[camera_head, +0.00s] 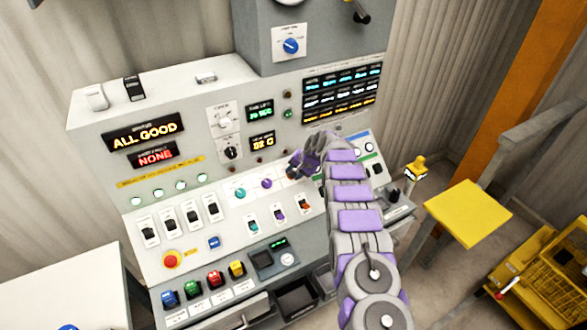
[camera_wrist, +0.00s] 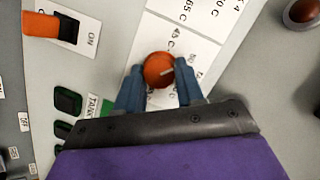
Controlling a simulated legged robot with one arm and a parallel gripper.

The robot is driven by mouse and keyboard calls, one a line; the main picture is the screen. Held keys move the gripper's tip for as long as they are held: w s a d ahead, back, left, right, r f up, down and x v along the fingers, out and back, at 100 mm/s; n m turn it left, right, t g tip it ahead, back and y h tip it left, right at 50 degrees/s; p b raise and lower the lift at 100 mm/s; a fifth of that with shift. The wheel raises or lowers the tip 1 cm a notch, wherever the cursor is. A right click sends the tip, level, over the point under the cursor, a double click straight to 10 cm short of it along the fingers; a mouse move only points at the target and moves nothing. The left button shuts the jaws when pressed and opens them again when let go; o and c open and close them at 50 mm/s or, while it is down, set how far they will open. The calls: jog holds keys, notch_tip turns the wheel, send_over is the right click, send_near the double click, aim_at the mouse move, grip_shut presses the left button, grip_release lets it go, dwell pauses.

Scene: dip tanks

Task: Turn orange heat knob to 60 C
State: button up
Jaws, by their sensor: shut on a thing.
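The orange heat knob (camera_wrist: 156,66) is round, with a pale pointer mark that points to the right in the wrist view. It sits on a white label plate (camera_wrist: 205,20) with temperature marks. I can read 65 C and 70 C; a mark close to the knob is partly covered. My gripper (camera_wrist: 158,84) has its two blue-grey fingers on either side of the knob and is shut on it. In the head view my gripper (camera_head: 298,166) is at the console's upper sloping panel and hides the orange knob.
An orange switch (camera_wrist: 42,25) marked ON and dark green switches (camera_wrist: 68,101) lie left of my gripper. A teal knob (camera_head: 239,193) and a purple knob (camera_head: 266,183) stand left of it in the head view. A red stop button (camera_head: 170,260) is farther off.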

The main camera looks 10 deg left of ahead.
jog(key=shift+d+r+m+p, duration=0.1)
jog(key=shift+m+p, duration=0.2)
jog(key=shift+m, duration=0.6)
jog(key=shift+s+m+y, duration=0.1)
jog(key=shift+m+y, duration=0.3)
jog(key=shift+m, duration=0.5)
jog(key=m+t+y, duration=0.1)
jog(key=m, duration=0.3)
jog(key=shift+p, duration=0.3)
jog(key=m, duration=0.3)
jog(key=m+t, duration=0.1)
jog(key=shift+s+f+m+b, duration=0.15)
jog(key=shift+f+m+b, duration=0.2)
jog(key=shift+m+b, duration=0.05)
jog(key=shift+r+m+t+y+b, duration=0.1)
jog(key=shift+m+t+y+b, duration=0.3)
jog(key=shift+m, duration=1.1)
jog(key=o, duration=1)
jog(key=shift+d, duration=0.1)
jog(key=shift+o, duration=0.2)
